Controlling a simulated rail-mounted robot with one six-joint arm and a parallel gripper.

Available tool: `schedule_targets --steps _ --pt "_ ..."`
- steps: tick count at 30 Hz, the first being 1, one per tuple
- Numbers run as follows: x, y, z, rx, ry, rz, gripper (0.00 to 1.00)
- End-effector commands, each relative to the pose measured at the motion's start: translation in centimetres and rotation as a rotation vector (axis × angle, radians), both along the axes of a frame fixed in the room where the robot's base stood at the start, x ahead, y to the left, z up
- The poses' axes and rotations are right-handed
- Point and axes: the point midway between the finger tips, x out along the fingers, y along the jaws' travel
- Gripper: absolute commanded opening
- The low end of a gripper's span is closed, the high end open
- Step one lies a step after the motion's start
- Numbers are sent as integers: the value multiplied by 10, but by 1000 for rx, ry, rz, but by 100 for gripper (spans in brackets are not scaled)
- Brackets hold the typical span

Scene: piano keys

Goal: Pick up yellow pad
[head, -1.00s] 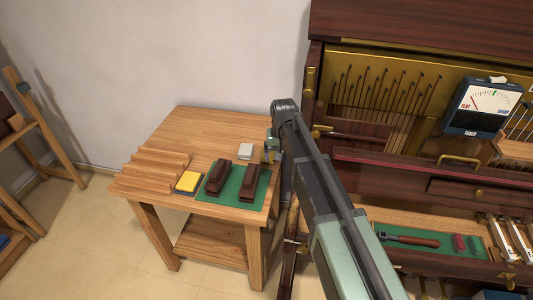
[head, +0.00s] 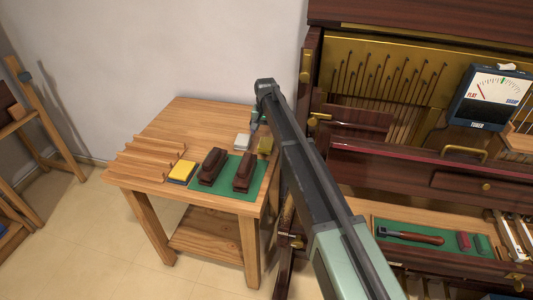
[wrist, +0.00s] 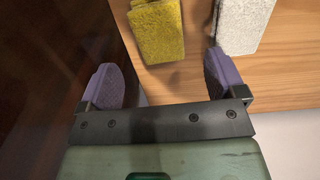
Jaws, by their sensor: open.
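A rough yellow pad (wrist: 160,30) lies on the wooden table, just beyond and between my fingertips in the wrist view. In the head view the yellow pad (head: 265,145) shows at the table's right edge, partly covered by my arm. My gripper (wrist: 165,75) is open, with one purple finger on each side and nothing between them. The right finger is close to a whitish block (wrist: 240,22) beside the pad. In the head view my gripper is mostly hidden behind my arm's end.
The whitish block (head: 243,141) stands left of the pad. Two dark brown blocks (head: 212,166) sit on a green mat (head: 229,188). The open piano (head: 400,170) is close on the right.

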Motion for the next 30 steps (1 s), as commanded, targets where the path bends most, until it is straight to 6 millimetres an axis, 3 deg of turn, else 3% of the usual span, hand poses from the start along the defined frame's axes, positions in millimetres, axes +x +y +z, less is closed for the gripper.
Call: schedule_targets --steps 1,7,15,22,30 --pt "0 0 -16 0 0 0 89" --pt "0 0 -19 0 0 0 89" --pt "-2 0 -68 0 0 0 89" --pt "-2 0 -64 0 0 1 89" --pt "-2 0 -64 0 0 1 50"
